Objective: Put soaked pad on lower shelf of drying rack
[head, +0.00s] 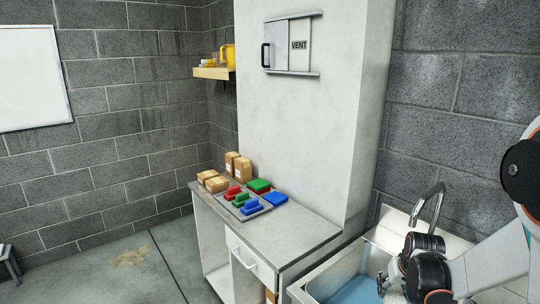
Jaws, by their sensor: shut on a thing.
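My gripper (384,283) is at the lower right, over the sink (320,282) with blue water in it. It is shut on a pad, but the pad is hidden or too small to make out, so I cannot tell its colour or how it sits. I do not clearly see a drying rack or its lower shelf. A grey legged thing (8,260) is cut off at the left edge, and I cannot tell what it is.
Red, green and blue blocks or pads (248,197) lie on the cabinet top (285,232), beside several brown boxes (215,182). A faucet (430,203) rises behind the sink.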

